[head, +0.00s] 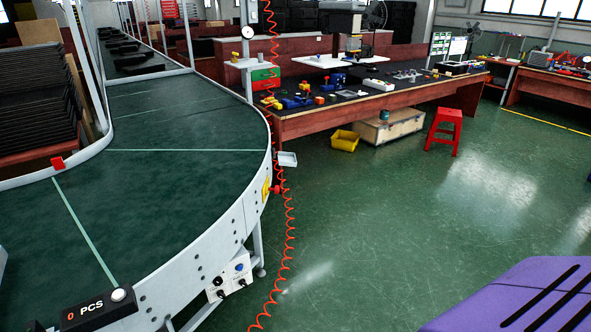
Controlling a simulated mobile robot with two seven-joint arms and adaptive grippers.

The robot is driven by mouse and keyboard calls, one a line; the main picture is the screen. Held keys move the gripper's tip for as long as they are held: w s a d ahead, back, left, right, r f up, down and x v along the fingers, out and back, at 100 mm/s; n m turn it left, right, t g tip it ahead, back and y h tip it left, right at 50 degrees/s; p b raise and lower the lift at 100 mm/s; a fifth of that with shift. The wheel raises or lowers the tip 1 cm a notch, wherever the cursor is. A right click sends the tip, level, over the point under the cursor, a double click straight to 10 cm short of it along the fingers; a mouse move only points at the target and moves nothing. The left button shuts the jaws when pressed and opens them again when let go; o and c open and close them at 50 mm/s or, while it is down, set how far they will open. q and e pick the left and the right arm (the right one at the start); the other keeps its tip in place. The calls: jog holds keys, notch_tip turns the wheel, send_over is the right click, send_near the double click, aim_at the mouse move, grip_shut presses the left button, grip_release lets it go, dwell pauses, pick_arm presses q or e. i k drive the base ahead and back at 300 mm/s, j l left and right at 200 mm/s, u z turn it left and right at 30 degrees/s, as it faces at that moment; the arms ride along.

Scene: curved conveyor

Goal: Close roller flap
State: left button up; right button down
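The curved conveyor (185,125) fills the left of the head view, with a dark green belt and pale grey side walls. I cannot make out a roller flap on it, so I cannot tell whether one is open or shut. A black counter box marked "0 PCS" (95,310) sits at the conveyor's near edge. A small control box (232,276) with knobs hangs on its outer side. Neither of my grippers is in view.
A long workbench (380,101) with parts stands behind. A yellow bin (344,140), wooden crate (391,127) and red stool (445,130) are on the floor. A coiled red hose (288,215) hangs beside the conveyor. The green floor (400,220) at centre right is clear.

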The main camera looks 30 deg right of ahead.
aim_at(286, 159)
jog(key=i+l+z, duration=0.4)
jog(key=i+l, duration=1.65)
jog(key=i, duration=0.15)
jog(key=i+l+z, duration=0.15)
jog(key=i+l, duration=0.25)
jog(key=i, duration=0.1)
